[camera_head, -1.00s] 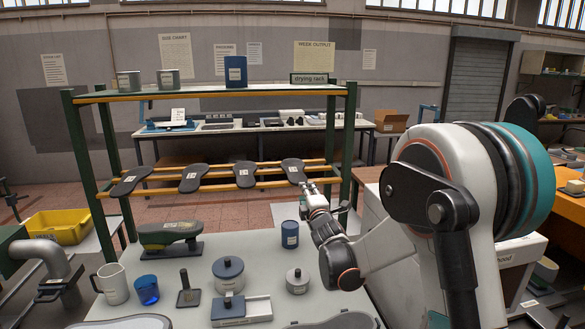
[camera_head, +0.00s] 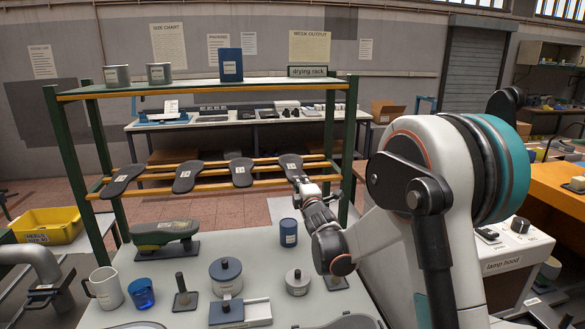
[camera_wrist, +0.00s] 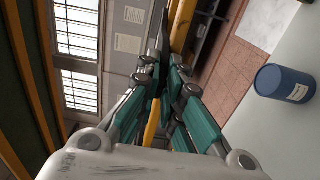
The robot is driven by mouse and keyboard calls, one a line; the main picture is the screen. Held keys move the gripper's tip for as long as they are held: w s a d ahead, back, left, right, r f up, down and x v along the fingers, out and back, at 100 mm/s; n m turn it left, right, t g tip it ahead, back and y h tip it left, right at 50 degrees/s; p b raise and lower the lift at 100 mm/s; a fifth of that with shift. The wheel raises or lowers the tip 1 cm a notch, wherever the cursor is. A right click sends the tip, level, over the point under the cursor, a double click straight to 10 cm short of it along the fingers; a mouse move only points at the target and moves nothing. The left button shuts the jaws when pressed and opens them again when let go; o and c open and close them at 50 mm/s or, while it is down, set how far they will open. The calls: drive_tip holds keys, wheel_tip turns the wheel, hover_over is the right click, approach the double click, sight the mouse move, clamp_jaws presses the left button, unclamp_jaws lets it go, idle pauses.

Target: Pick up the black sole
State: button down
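Several black soles with small white labels rest in a row across the yellow rails of the drying rack in the head view. The rightmost black sole (camera_head: 291,166) lies at the rack's right side, its near end by my gripper (camera_head: 303,184). In the wrist view my gripper (camera_wrist: 165,72) has its teal-padded fingers apart. A thin dark edge between the fingertips looks like the sole seen edge-on; contact is hard to tell. The other black soles are at the left (camera_head: 123,180), left of centre (camera_head: 187,176) and centre (camera_head: 241,171).
The drying rack's green right post (camera_head: 349,140) stands just right of my gripper. A blue canister (camera_head: 288,232) stands on the near table, below my gripper, and shows in the wrist view (camera_wrist: 286,82). A lidded pot (camera_head: 226,277), mug (camera_head: 106,288) and blue cup (camera_head: 141,294) are nearer.

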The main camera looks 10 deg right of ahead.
drive_tip(key=shift+r, duration=0.15)
wheel_tip(320, 180, up, 20)
drive_tip(key=p, duration=0.4)
drive_tip(key=shift+p, duration=0.35)
drive_tip(key=shift+s+f, duration=0.1)
drive_tip(key=shift+f, duration=0.15)
